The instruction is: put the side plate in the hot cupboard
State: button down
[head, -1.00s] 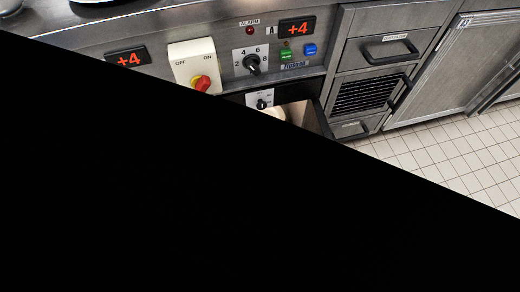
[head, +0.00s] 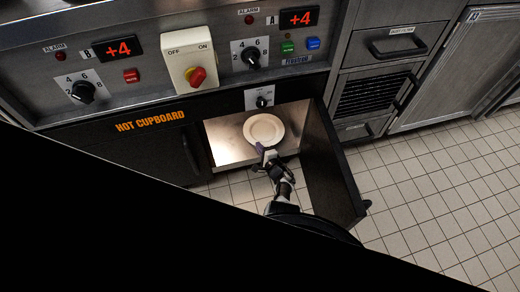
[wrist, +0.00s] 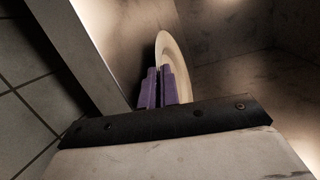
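The side plate (head: 264,129) is a round cream plate inside the open hot cupboard (head: 225,153). My gripper (head: 262,150) reaches in from the front, at the plate's near rim. In the wrist view the plate (wrist: 174,55) shows nearly edge-on. The purple fingers of my gripper (wrist: 157,88) are close together there, with the plate's rim between them. The fingers hide part of the rim. I cannot tell whether the plate touches the cupboard floor.
The cupboard's dark door (head: 328,168) stands open to the right of my arm. A closed dark front (head: 150,148) lies to the left of the opening. The control panel (head: 220,62) runs above. Tiled floor (head: 430,190) is clear at right.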

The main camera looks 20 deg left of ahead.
jog(key=shift+f+b, duration=0.2)
jog(key=shift+b, duration=0.1)
jog(key=c, duration=1.9)
grip_release()
jog(key=shift+c, duration=0.2)
jog(key=shift+r, duration=0.1)
jog(key=shift+r+p, duration=0.15)
jog(key=shift+p, duration=0.15)
jog(key=shift+s+d+r+p, duration=0.15)
jog(key=shift+s+d+p, duration=0.1)
jog(key=shift+p, duration=0.1)
jog(key=p+v, duration=0.6)
jog(key=v, duration=0.5)
jog(key=shift+p, duration=0.3)
